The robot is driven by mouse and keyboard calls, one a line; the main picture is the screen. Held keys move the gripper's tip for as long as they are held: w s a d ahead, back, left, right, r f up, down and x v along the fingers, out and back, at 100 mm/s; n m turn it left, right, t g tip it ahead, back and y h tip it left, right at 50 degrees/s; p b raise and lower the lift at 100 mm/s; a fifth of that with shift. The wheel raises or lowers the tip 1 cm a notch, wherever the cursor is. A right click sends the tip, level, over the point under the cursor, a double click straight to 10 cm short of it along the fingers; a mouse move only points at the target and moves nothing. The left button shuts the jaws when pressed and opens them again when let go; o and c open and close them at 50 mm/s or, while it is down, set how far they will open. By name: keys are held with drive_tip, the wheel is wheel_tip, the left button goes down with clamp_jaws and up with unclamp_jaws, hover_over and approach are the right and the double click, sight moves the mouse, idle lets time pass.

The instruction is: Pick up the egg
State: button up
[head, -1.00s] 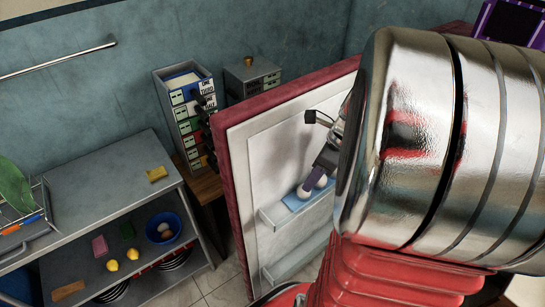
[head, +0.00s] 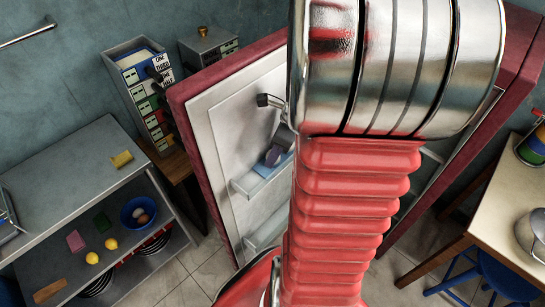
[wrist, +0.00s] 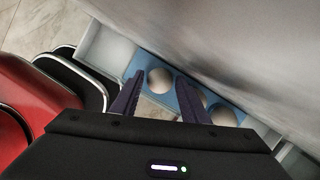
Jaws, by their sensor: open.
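A pale egg (wrist: 160,81) sits in a blue egg holder (wrist: 137,66) on the fridge door shelf. Further pale eggs (wrist: 222,116) sit to its right in the same holder, one partly behind the right finger. My gripper (wrist: 160,88) is open, its two dark purple fingers to either side of the first egg in the wrist view; contact cannot be told. In the head view my gripper (head: 274,155) is at the blue holder on the open fridge door (head: 225,125), and the eggs there are hidden.
A blue bowl (head: 130,222) with eggs stands on the lower level of the grey counter (head: 65,170) at left, near two lemons (head: 101,250). My arm covers the middle of the head view. A table (head: 500,215) with a pot stands at right.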

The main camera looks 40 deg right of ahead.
drive_tip(key=shift+c, duration=0.6)
drive_tip(key=c, duration=0.3)
drive_tip(key=shift+r, duration=0.1)
wheel_tip(320, 180, up, 18)
idle(0.6)
idle(0.6)
